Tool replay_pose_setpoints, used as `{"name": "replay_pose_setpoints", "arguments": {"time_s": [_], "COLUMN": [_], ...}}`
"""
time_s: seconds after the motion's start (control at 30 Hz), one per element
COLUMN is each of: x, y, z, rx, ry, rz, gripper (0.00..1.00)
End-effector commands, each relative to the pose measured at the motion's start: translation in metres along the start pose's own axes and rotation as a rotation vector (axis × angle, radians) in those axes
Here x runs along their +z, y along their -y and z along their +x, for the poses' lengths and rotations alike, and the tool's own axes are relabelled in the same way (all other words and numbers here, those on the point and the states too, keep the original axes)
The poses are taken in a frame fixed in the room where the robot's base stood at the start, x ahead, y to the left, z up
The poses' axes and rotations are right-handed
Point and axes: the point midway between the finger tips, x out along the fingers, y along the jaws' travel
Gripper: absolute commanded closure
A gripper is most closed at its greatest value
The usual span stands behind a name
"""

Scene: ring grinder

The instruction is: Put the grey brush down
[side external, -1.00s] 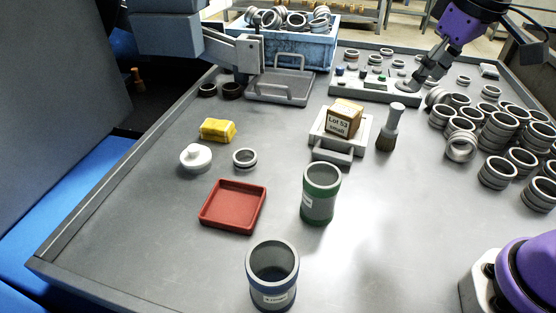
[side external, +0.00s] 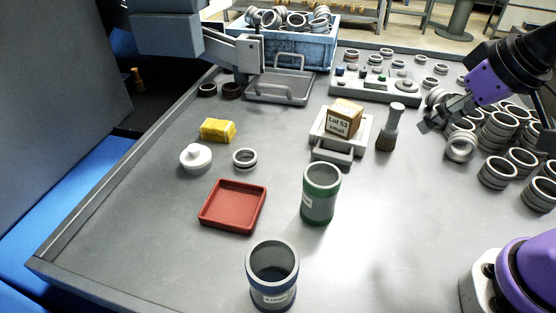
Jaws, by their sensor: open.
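The grey brush (side external: 391,124) stands upright on the table, bristles down and handle up, just right of the small tray with the cardboard box. My gripper (side external: 424,124) is to the right of the brush, apart from it, in front of the stacked rings. Its jaws are open and hold nothing.
Stacked metal rings (side external: 497,132) crowd the right side. A cardboard box (side external: 343,119) sits on a light tray (side external: 331,153). A green-banded cup (side external: 320,195), blue-banded cup (side external: 272,274), red tray (side external: 232,206) and yellow block (side external: 217,130) stand nearer.

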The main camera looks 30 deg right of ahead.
Motion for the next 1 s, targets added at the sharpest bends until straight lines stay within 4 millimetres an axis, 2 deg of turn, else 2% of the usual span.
{"name": "replay_pose_setpoints", "arguments": {"time_s": [0.2, 0.4, 0.53, 0.73, 1.0], "x": [-0.058, -0.088, -0.093, -0.089, -0.088], "y": [-0.033, -0.059, -0.067, -0.074, -0.082], "z": [0.03, 0.062, 0.076, 0.108, 0.135], "rx": [0.115, 0.201, 0.222, 0.224, 0.223], "ry": [0.055, 0.077, 0.082, 0.083, 0.083], "rz": [0.252, 0.42, 0.457, 0.459, 0.459], "gripper": [0.32, 0.32, 0.32, 0.32, 0.32]}}
